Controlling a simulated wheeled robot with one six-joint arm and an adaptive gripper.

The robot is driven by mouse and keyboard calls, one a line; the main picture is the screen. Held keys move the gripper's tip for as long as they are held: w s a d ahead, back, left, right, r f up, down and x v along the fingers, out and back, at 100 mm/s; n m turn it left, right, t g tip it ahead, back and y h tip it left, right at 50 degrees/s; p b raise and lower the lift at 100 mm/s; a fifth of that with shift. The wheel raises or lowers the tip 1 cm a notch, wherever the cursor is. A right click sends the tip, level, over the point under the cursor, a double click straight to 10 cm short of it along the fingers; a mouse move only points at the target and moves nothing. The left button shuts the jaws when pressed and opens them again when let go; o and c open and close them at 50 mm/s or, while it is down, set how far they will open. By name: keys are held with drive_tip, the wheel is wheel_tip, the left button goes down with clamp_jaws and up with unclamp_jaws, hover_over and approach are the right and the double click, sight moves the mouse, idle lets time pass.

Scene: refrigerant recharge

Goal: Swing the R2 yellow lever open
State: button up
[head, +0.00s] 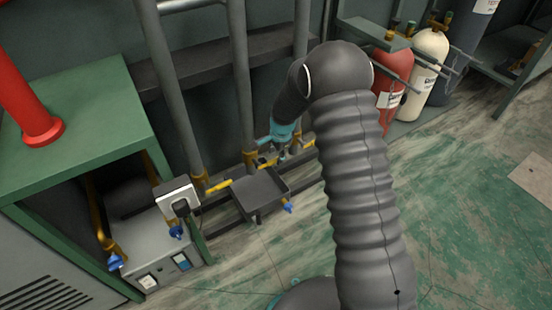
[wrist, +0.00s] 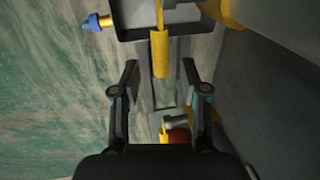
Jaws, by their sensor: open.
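Several yellow levers sit on the low pipework in the head view: one at the left (head: 218,187), one in the middle (head: 267,163) beside my gripper, and one at the right (head: 310,144). No R2 label is readable. My gripper (head: 282,140) points down over the pipework, partly hidden by my arm. In the wrist view my gripper (wrist: 160,72) is open and empty. A yellow lever (wrist: 159,54) shows between and slightly beyond its two fingertips, with no visible contact. Another small yellow part (wrist: 164,133) shows lower, between the finger bases.
A dark tray (head: 262,190) stands in front of the pipes, with a blue-capped brass fitting (wrist: 95,22). Vertical grey pipes (head: 241,80) rise behind. A green bench (head: 80,110) is left. Red (head: 390,75) and cream (head: 428,60) cylinders stand right. Floor at right is clear.

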drive_tip(key=shift+w+a+f, duration=0.1)
drive_tip(key=shift+f, duration=0.55)
drive_tip(key=shift+w+a+f, duration=0.1)
drive_tip(key=shift+f, duration=0.5)
drive_tip(key=shift+c, duration=0.2)
clamp_jaws()
